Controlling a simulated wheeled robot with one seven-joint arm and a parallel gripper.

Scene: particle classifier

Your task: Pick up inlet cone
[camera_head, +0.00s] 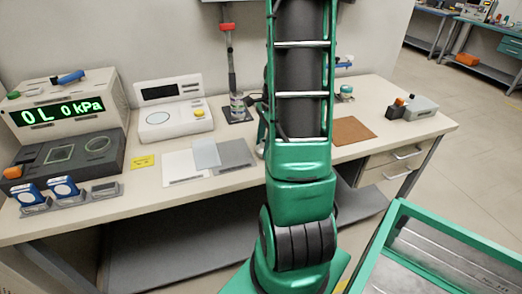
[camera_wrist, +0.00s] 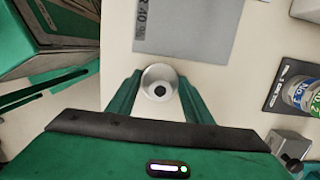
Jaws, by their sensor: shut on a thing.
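The inlet cone (camera_wrist: 159,80) is a pale grey metal funnel with a dark hole in its middle. In the wrist view it sits between the two green fingers of my gripper (camera_wrist: 158,92), which are shut on it. The cone is over the cream bench top, near the edge of a grey mat (camera_wrist: 188,28). I cannot tell whether it touches the bench. In the head view my own arm hides the gripper and the cone.
The head view shows the bench (camera_head: 225,183) with a display unit (camera_head: 65,105) at left, a white scale (camera_head: 173,108), the grey mat (camera_head: 235,155) and a brown mat (camera_head: 352,131). A labelled jar (camera_wrist: 300,96) stands right of my gripper. A green-framed cart (camera_head: 450,235) is at lower right.

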